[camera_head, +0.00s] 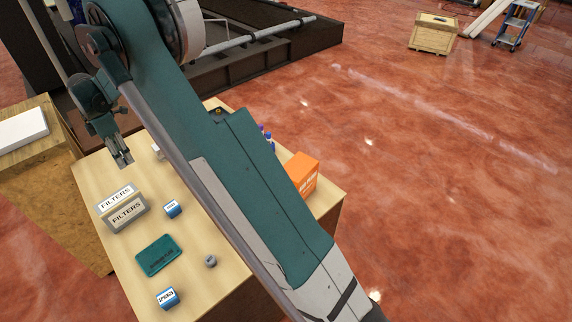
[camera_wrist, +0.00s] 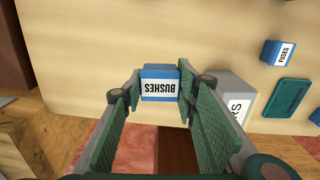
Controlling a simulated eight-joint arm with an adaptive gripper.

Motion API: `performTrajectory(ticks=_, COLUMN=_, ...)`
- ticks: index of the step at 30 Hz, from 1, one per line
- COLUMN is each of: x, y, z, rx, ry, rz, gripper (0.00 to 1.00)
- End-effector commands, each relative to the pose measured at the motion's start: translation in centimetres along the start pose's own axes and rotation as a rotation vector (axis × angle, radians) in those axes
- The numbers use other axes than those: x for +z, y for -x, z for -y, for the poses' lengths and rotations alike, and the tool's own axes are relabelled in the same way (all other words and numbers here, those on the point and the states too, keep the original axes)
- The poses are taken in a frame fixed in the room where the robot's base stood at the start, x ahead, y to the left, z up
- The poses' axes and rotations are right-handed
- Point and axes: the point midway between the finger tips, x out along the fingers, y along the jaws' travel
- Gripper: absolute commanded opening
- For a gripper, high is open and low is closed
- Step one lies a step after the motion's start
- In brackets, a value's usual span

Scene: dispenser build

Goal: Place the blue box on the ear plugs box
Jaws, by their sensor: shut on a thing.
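My gripper (camera_head: 122,158) is over the far left edge area of the wooden table in the head view. I cannot make out this held box in the head view. Other blue boxes are the FUSES box (camera_head: 172,209) and the SPRINGS box (camera_head: 167,298), both on the table. No label reading ear plugs is legible. An orange box (camera_head: 302,174) stands at the table's right side, partly behind my arm.
A grey FILTERS box (camera_head: 126,212) stands left on the table (camera_head: 212,271). A teal flat item (camera_head: 158,254) and a small grey cylinder (camera_head: 210,261) lie nearer. Blue-capped items (camera_head: 268,138) are beside my arm. My arm hides the table's middle. A wooden cabinet (camera_head: 55,146) adjoins left.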

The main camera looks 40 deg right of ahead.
Motion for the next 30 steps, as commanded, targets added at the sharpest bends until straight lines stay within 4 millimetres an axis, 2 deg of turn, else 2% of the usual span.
performTrajectory(ticks=8, x=6.9, y=2.6, z=3.3, rx=0.0, ry=-0.014, rz=0.0, gripper=0.17)
performTrajectory(ticks=14, x=12.5, y=4.8, z=6.8, rx=0.0, ry=-0.024, rz=0.0, gripper=0.17)
performTrajectory(ticks=21, x=18.6, y=7.1, z=11.5, rx=0.0, ry=-0.034, rz=0.0, gripper=0.17)
performTrajectory(ticks=30, x=25.3, y=9.5, z=18.2, rx=0.0, ry=-0.049, rz=0.0, gripper=0.17)
